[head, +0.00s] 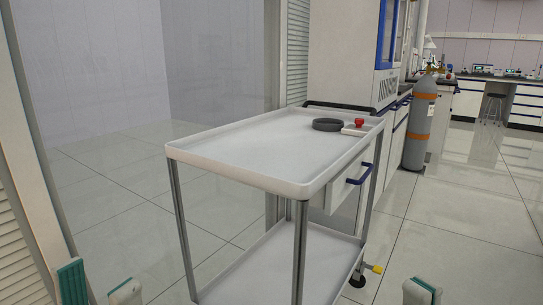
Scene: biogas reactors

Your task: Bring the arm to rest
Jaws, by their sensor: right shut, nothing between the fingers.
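My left gripper (99,289) shows at the bottom left edge, with a ridged teal pad on one finger and a pale fingertip apart from it. It looks open and empty. My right gripper (421,291) shows at the bottom right edge as a pale tip with a teal edge. It is shut with nothing in it. Most of both grippers is cut off by the lower frame edge. Both are in front of a white two-shelf cart (235,150), one on each side of it in the picture, and neither appears to touch it.
On the cart's top lie a dark grey ring (327,125) and a small white piece with a red knob (359,123). A gas cylinder (418,120) stands behind. The floor (440,215) right of the cart is clear.

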